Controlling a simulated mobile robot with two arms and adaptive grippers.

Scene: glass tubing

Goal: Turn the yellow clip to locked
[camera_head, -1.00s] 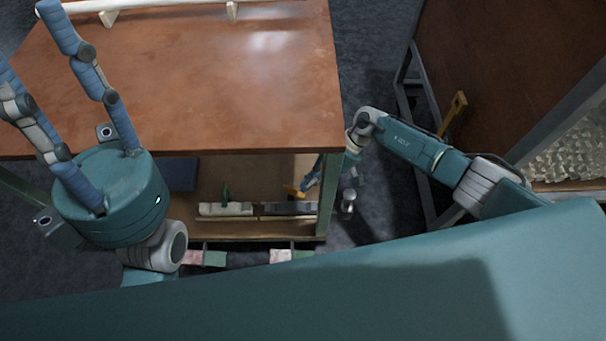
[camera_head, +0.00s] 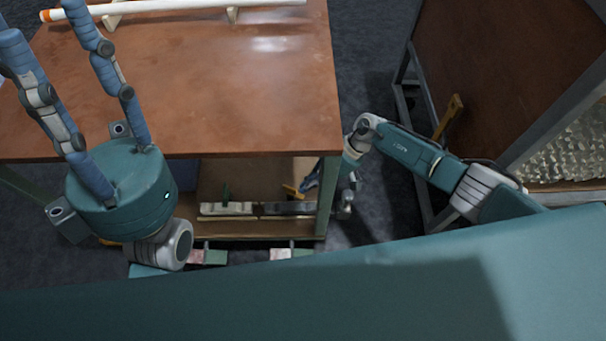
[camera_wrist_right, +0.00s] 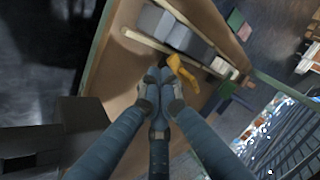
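The yellow clip (camera_head: 291,190) is on the lower shelf under the table, by a dark grey block. In the right wrist view its yellow lever (camera_wrist_right: 186,76) sticks out from the row of blocks at a slant. My right gripper (camera_head: 311,181) reaches in at the shelf's right end. In the right wrist view its blue fingers (camera_wrist_right: 162,74) are drawn together, their tips right beside the lever. Whether they touch it is hard to tell. My left gripper (camera_head: 38,32) is above the table's left side, its blue fingers spread and empty.
The brown tabletop (camera_head: 230,100) overhangs the shelf, and a table leg (camera_head: 327,205) stands close to my right gripper. A white tube (camera_head: 180,6) rests on supports at the back.

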